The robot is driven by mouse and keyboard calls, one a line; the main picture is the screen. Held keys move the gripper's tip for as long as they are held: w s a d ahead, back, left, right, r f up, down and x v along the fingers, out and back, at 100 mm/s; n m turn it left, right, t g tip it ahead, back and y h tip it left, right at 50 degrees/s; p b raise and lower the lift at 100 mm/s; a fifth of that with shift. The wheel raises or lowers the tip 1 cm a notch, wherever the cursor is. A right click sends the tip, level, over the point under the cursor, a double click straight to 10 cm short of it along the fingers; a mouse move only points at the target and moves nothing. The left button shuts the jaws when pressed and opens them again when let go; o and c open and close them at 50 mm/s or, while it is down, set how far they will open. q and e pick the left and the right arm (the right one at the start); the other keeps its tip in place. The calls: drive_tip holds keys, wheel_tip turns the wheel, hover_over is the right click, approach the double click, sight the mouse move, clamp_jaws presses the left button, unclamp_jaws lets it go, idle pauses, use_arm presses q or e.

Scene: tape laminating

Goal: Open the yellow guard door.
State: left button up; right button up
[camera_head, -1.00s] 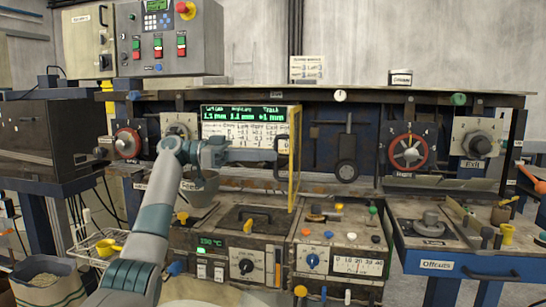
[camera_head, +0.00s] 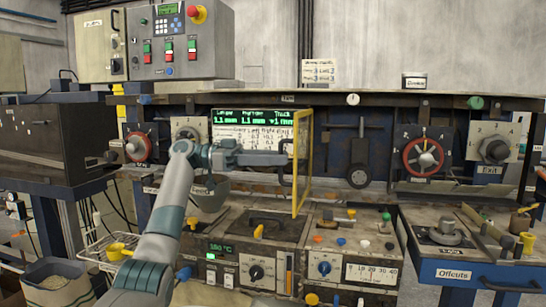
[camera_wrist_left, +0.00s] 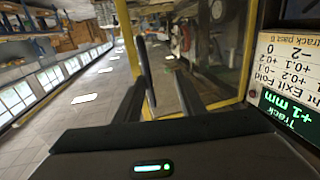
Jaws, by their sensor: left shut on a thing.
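The yellow guard door (camera_head: 309,160) is a thin yellow frame with a see-through pane. It stands ajar, swung out from the machine front beside the green-text display, and shows nearly edge-on in the head view. My left gripper (camera_head: 285,158) is at the door's dark upright handle, reaching in from the left. In the left wrist view the handle (camera_wrist_left: 146,65) stands between my two dark fingers, with the yellow frame (camera_wrist_left: 126,35) behind it. The gripper is shut on the handle. The exact finger contact is hard to see. My right gripper is not in view.
The display panel (camera_head: 252,117) is left of the door. Red-ringed dials (camera_head: 422,153) sit on the machine front. The lower bench (camera_head: 258,228) carries knobs and a black handle. An offcuts drawer (camera_head: 455,274) is at right.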

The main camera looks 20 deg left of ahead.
use_arm(q)
drive_tip(key=shift+a+f, duration=0.15)
drive_tip(key=shift+f, duration=0.1)
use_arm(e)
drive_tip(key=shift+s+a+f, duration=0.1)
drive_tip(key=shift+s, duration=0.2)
use_arm(q)
drive_tip(key=b+v, duration=0.2)
drive_tip(key=v, duration=1.5)
drive_tip(key=shift+a+r, duration=0.15)
drive_tip(key=shift+a, duration=0.05)
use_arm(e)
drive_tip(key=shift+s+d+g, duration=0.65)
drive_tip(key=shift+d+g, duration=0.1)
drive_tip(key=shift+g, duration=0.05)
use_arm(q)
drive_tip(key=shift+s, duration=0.1)
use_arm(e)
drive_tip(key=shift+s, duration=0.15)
